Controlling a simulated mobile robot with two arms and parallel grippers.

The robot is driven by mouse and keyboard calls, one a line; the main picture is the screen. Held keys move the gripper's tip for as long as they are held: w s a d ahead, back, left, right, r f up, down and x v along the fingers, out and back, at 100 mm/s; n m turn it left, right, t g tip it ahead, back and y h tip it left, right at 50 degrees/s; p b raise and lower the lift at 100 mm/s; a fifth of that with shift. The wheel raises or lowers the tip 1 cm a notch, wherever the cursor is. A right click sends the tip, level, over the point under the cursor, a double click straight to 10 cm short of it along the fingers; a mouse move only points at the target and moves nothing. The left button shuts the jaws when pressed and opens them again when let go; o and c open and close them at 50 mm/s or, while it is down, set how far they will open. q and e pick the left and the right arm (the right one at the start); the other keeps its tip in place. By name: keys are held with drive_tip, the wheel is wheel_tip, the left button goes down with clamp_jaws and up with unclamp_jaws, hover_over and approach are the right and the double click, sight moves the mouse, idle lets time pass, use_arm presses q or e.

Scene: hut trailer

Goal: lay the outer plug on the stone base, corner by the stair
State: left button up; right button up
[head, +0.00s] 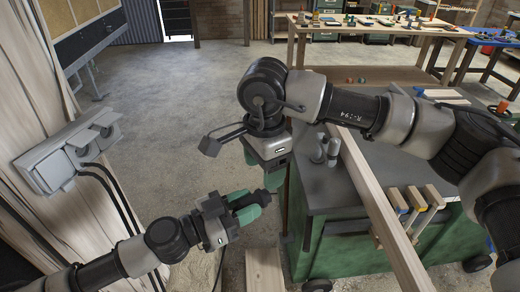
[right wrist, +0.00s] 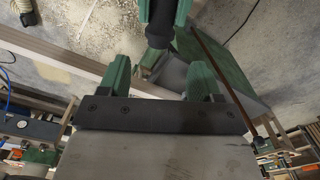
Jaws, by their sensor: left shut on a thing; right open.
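My left gripper (head: 250,203) is low in the middle of the head view, its green fingers shut on a dark plug (head: 262,197). The plug sticks out past the fingertips, and a dark cable hangs below this gripper. The right wrist view also shows the black plug (right wrist: 159,28) between green fingers at the top. My right gripper (head: 266,166) points down just above and beside the plug. Its two fingers (right wrist: 160,80) are apart with nothing between them. I cannot make out the stone base or the stair in either view.
A grey socket box (head: 48,165) with black cables is on the wooden wall at left. A green workbench (head: 350,247) with a long plank (head: 380,205) and clamps stands at right. A board (head: 264,271) lies on the floor. A tool table (head: 390,28) is behind.

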sight(264, 192)
wheel_tip(264, 192, down, 8)
drive_tip(key=shift+r, duration=0.15)
drive_tip(key=shift+d, duration=0.1)
drive_tip(key=c, duration=0.5)
drive_tip(key=o, duration=0.5)
drive_tip(key=shift+r, duration=0.1)
wheel_tip(264, 192, up, 12)
